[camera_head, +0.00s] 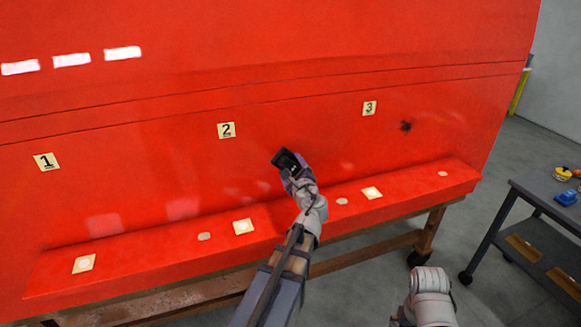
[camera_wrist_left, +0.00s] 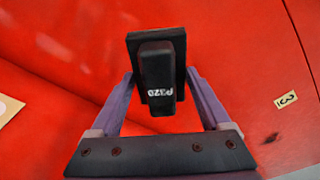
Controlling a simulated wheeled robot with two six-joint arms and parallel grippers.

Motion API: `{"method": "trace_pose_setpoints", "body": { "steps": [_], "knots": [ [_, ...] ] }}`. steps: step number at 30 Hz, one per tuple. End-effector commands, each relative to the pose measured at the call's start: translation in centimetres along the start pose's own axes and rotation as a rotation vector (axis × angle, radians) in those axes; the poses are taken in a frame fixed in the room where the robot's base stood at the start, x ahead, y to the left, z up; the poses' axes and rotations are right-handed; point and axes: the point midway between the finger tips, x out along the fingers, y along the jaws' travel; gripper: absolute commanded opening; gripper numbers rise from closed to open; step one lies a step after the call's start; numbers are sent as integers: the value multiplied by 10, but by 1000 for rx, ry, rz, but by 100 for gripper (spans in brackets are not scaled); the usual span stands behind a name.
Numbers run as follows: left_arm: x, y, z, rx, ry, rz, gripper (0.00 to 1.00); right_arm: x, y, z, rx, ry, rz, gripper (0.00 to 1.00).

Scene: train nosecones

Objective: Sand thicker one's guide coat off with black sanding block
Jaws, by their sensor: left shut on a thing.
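My left gripper (camera_head: 293,171) is shut on the black sanding block (camera_head: 285,158), in front of the red nosecone (camera_head: 180,150) between labels 2 and 3. In the left wrist view, the block (camera_wrist_left: 160,58) is marked P320 and sits between the fingers of the left gripper (camera_wrist_left: 160,78). I cannot tell whether the block touches the red surface. A small dark guide coat patch (camera_head: 406,126) lies right of and below label 3 (camera_head: 370,108). A dark spot (camera_wrist_left: 271,138) shows near that label in the wrist view. My right gripper is out of view.
Labels 1 (camera_head: 46,161) and 2 (camera_head: 226,130) are on the red face. A red ledge (camera_head: 150,250) with pale squares and discs runs below, on a wooden stand (camera_head: 185,297). A grey cart (camera_head: 545,195) with a blue item (camera_head: 566,197) and a yellow item (camera_head: 562,174) stands right.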

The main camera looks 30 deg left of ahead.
Motion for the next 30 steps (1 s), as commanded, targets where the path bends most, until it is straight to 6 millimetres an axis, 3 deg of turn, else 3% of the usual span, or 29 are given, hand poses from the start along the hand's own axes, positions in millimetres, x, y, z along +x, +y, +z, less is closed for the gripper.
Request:
{"method": "trace_pose_setpoints", "body": {
  "steps": [15,30],
  "knots": [
    [-30,0,-3,1,0,-1,36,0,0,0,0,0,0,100],
    [-29,1,-5,1,0,0,36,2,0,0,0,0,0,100]
  ]
}}
